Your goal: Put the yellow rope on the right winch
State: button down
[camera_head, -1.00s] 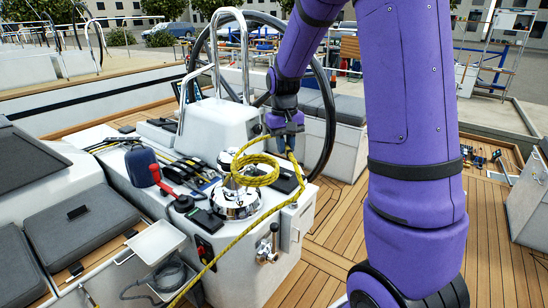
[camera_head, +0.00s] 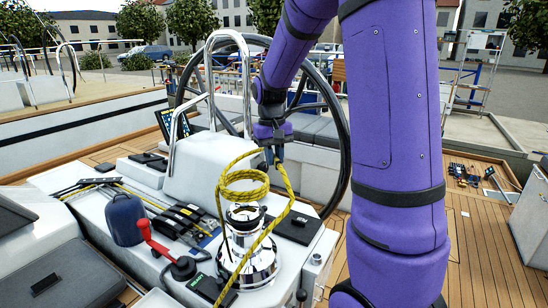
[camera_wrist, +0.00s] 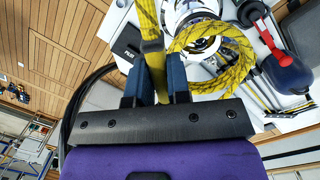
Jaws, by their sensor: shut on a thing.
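My gripper (camera_head: 274,155) is shut on the yellow rope, up and to the right of the chrome winch (camera_head: 262,268) in the head view. The yellow rope (camera_head: 250,176) hangs in stacked loops over the winch's top. A strand runs down from the gripper, passing in front of the winch toward the bottom of the picture. Whether any loop surrounds the drum, I cannot tell. The wrist view shows the rope (camera_wrist: 155,68) between my two dark blue fingers (camera_wrist: 153,82), its coil (camera_wrist: 235,68) to the right and the winch (camera_wrist: 185,12) partly hidden beyond.
A red-handled lever (camera_head: 153,238) and dark blue container (camera_head: 122,219) stand left of the winch. Black clutches (camera_head: 180,216) lie between. A metal rail (camera_head: 211,90) and large steering wheel (camera_head: 345,140) rise behind. Wooden deck (camera_head: 482,225) is open at the right.

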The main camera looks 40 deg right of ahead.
jog(key=shift+w+f, duration=0.1)
jog(key=shift+f, duration=2.2)
jog(key=shift+f, duration=2.4)
notch_tip(320, 180, down, 6)
